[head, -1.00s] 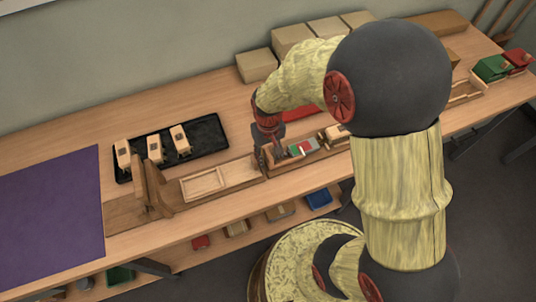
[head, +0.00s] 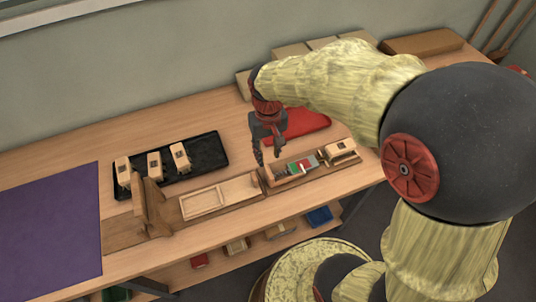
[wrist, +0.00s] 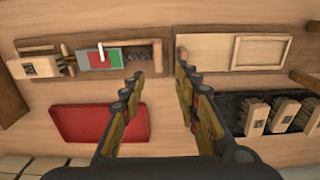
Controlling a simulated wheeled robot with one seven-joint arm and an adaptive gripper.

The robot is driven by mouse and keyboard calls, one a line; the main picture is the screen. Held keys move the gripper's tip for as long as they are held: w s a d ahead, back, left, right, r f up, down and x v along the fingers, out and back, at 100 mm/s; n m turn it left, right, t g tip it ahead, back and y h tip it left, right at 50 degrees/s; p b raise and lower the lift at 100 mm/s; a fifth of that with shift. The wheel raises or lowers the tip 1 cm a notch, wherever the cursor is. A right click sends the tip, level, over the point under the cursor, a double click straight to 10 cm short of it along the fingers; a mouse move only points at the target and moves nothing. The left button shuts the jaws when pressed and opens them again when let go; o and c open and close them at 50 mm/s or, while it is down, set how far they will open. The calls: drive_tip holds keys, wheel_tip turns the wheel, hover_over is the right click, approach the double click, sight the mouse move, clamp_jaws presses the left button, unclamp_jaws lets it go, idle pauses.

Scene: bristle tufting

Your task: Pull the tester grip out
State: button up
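The tester (head: 268,184) is a long wooden tray with a red and green gauge (head: 299,166) and a white pointer. A pale wooden block (head: 341,149) with a dark mark sits at its right end. In the wrist view the gauge (wrist: 101,58) lies at upper left, with the block (wrist: 36,67) to its left and a dark coil to its right. I cannot tell for certain which part is the grip. My gripper (head: 268,150) hangs above the tray's left end, apart from it. In the wrist view its fingers (wrist: 159,78) are spread and empty.
A red tray (head: 308,122) lies behind the tester. A black tray (head: 210,150) with several wooden brush blocks is at left, behind a wooden fixture (head: 150,205) and a shallow framed board (head: 203,202). Boxes stand along the wall. A purple mat (head: 50,225) covers the left end.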

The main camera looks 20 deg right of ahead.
drive_tip(key=p, duration=1.1)
hover_over(269, 171)
drive_tip(key=s, duration=0.1)
wheel_tip(269, 171, down, 4)
drive_tip(key=shift+f, duration=0.2)
drive_tip(key=shift+w+f, duration=0.1)
drive_tip(key=shift+w, duration=0.15)
drive_tip(key=shift+f, duration=0.3)
wheel_tip(269, 171, down, 7)
drive_tip(key=shift+w+b, duration=0.15)
drive_tip(key=shift+b, duration=0.6)
drive_tip(key=c, duration=0.3)
